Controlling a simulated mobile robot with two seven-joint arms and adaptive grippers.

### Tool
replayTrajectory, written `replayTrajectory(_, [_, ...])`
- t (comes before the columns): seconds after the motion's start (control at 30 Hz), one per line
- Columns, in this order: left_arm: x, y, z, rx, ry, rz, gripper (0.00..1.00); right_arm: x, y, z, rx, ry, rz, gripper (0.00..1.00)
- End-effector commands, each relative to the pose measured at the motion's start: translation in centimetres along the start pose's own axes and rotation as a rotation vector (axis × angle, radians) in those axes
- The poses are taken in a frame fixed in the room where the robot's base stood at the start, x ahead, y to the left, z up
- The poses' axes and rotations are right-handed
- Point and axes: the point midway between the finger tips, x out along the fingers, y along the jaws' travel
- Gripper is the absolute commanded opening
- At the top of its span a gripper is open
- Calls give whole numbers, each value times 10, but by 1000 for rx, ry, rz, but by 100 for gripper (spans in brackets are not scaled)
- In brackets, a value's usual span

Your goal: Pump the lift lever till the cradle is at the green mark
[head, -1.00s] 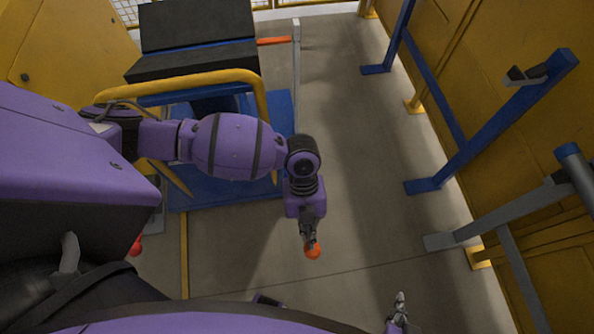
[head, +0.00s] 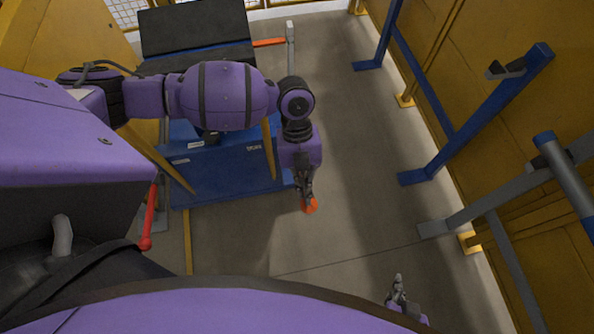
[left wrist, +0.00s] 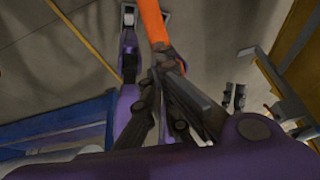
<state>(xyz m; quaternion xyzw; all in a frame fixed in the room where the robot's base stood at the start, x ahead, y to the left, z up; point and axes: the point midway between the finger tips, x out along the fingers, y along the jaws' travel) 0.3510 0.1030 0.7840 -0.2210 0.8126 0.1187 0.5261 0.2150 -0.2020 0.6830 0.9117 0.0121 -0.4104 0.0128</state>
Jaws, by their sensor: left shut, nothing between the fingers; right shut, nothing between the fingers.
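My left gripper (head: 305,203) is shut in front of the blue lift cart (head: 225,165). An orange lever-like piece (head: 311,206) shows right at its fingertips; in the left wrist view an orange bar (left wrist: 152,20) runs close behind the fingers (left wrist: 165,75). I cannot tell whether they touch it. A black padded cradle (head: 195,30) sits on the cart at the back. An orange bar (head: 268,42) reaches from beside it towards a grey upright post (head: 290,60). I see no green mark. My right gripper (head: 398,285) is shut and empty at the bottom.
A red rod with a ball end (head: 148,225) stands at the left. Blue and grey rack arms (head: 480,120) project from the yellow wall at the right. Bare floor (head: 350,150) lies between the cart and the rack.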

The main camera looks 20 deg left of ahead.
Motion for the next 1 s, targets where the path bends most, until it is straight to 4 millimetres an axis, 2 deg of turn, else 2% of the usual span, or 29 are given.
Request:
replayTrajectory(0.33, [-3, 1, 2, -1, -2, 1, 0, -1, 3, -1, 1, 4, 6, 0])
replayTrajectory(1.0, [-64, 2, 20, -1, -3, -1, 0, -3, 0, -17, 12, 29, 6, 0])
